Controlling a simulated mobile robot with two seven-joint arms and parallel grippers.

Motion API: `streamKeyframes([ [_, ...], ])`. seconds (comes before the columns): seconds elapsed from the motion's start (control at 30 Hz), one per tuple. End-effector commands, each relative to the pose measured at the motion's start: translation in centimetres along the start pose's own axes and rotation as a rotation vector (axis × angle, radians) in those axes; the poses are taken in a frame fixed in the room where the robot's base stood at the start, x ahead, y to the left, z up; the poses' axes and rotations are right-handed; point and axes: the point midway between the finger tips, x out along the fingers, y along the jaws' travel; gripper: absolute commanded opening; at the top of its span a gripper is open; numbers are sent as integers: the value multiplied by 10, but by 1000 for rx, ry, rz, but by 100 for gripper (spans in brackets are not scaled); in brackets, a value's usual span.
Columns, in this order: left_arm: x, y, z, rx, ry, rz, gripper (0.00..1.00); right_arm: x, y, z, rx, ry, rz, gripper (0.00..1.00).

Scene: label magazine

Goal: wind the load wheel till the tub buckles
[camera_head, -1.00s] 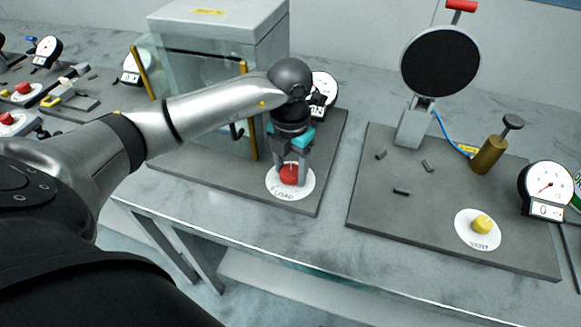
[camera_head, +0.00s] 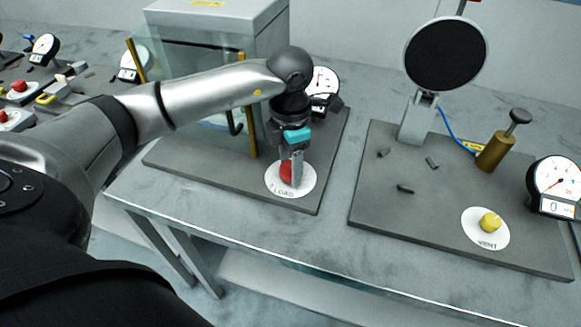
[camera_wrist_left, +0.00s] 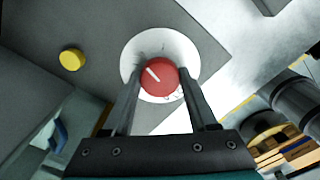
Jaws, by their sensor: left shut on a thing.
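The load wheel is a small red knob (camera_head: 285,172) on a white disc marked LOAD (camera_head: 307,186), at the front right of a dark base board. My left gripper (camera_head: 291,175) points down with its fingers around the knob and is shut on it. In the left wrist view the red knob (camera_wrist_left: 159,77) sits between the two fingers, with a white pointer line slanting to upper left. A glass-fronted grey cabinet (camera_head: 220,25) stands behind my arm. I cannot make out a tub inside it. My right gripper is out of view.
A dial gauge (camera_head: 322,80) stands behind my left wrist, partly hidden. To the right, another board holds a round black screen (camera_head: 446,55), a brass cylinder (camera_head: 495,155), a yellow VENT knob (camera_head: 490,222) and another gauge (camera_head: 557,180). A bare strip of table separates the boards.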

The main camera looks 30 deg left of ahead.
Motion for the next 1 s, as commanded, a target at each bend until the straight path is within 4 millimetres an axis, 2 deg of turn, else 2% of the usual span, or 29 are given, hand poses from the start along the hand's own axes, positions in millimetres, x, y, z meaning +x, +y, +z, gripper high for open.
streamKeyframes([
  [0.3, -1, 0, 1, 110, -2, 1, 3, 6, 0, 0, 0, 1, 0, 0],
  [0.77, -1, 0, 1, 125, -3, 1, 3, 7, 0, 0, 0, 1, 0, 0],
  [0.8, -1, 0, 1, 125, -3, 1, 61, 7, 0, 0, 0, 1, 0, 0],
  [1.0, -1, 0, 1, 125, -2, 1, 83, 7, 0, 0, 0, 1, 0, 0],
])
